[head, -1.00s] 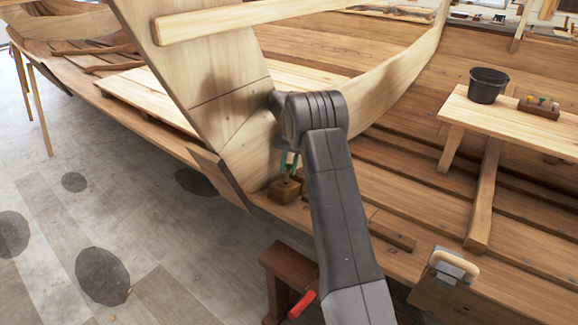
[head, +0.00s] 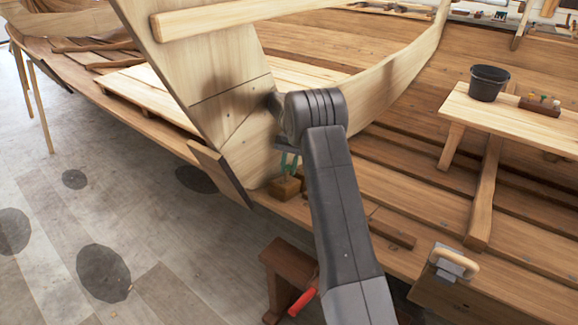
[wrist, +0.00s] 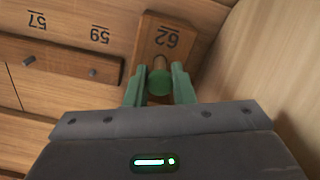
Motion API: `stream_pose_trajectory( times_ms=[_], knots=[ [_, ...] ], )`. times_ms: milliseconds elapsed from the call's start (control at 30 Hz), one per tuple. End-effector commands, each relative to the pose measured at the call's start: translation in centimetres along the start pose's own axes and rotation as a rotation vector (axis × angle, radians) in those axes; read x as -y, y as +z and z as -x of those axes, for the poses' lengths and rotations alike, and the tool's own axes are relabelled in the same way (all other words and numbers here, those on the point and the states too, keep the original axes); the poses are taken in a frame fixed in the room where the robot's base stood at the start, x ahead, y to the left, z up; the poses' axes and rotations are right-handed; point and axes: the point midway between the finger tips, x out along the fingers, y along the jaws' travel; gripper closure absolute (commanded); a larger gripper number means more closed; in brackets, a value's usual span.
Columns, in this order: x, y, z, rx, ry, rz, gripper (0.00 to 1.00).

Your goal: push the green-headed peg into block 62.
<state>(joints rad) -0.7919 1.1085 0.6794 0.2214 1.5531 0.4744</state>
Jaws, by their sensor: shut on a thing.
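Block 62 (wrist: 176,28) is a brown wooden block with its number upside down in the wrist view. In the head view the block (head: 286,188) sits on the plank at the foot of the pale upright timber. The green-headed peg (wrist: 160,80) shows nearly end-on in the wrist view, head towards me and brown shaft towards the block. My gripper (wrist: 159,86) is shut on the peg, one green finger on each side. In the head view the gripper (head: 289,163) is just above the block, partly hidden by my arm. How deep the shaft sits cannot be told.
Numbers 57 and 59 mark the planking (wrist: 65,30), beside a strip (wrist: 65,62) with dark pegs. The pale upright timber (head: 215,90) stands close to my gripper. A bench (head: 530,118) with a black bucket (head: 489,84) and a peg rack (head: 540,105) is at the right.

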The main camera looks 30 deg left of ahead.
Motion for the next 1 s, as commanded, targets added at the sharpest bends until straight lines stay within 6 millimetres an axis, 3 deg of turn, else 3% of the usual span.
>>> stream_pose_trajectory(
  times_ms=[600,633,733,1000],
  knots=[
    [0.0,0.0,-1.4,0.0,0.0,0.0,0.99],
    [0.0,0.0,-1.4,0.001,0.0,0.0,0.74],
    [0.0,0.0,-1.4,0.001,0.0,0.0,0.54],
    [0.0,0.0,-1.3,0.0,0.0,0.0,0.53]
  ],
)
